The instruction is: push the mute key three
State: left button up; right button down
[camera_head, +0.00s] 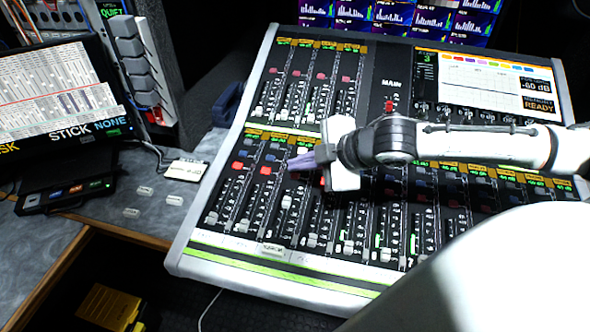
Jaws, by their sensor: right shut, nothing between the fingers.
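A mixing console (190,240) with a white frame fills the middle and right of the head view. In its lower bank, a red key (237,167) shows on the far-left strip and another red key (265,171) on the strip beside it. The third strip's key position is at or behind the fingertips of my right gripper (292,163), and I cannot read its label. The right gripper comes in from the right, is shut and empty, and points left over the console. I cannot tell whether its tips touch a key. My left gripper is not in view.
Several faders and the upper bank's red keys (321,76) surround the gripper. A console screen (500,88) is at the upper right.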

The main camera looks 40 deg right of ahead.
aim_at(299, 184)
notch_tip(299, 184, up, 3)
jog(key=p, duration=0.3)
jog(key=shift+s+a+r, duration=0.1)
jog(key=shift+a+r, duration=0.05)
notch_tip(299, 184, up, 3)
jog(key=shift+s+a+f+p, duration=0.15)
jog(key=shift+p, duration=0.7)
jog(key=shift+f, duration=0.1)
